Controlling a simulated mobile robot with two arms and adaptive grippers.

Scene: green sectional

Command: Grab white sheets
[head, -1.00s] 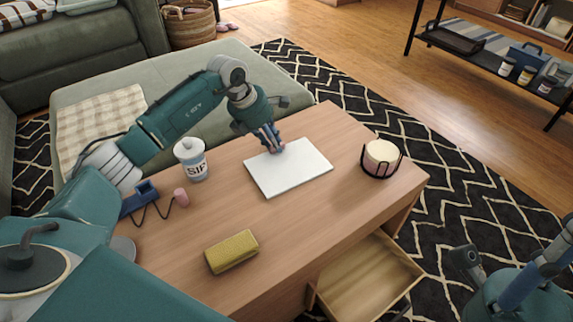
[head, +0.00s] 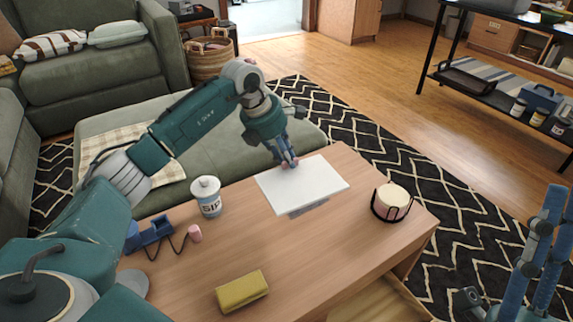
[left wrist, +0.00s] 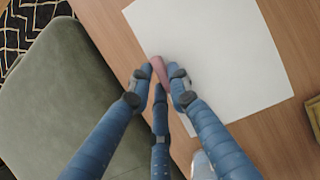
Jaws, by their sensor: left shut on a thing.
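The white sheets (head: 312,188) form a flat, pale rectangle at the far side of the wooden coffee table (head: 330,260).
A white lidded jar (head: 207,198) stands left of the sheets and a candle in a black holder (head: 392,203) right. A yellow block (head: 242,291) lies near the front. A blue item (head: 150,235) and pink cylinder (head: 195,233) sit at left. An open drawer (head: 375,302) juts out below.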

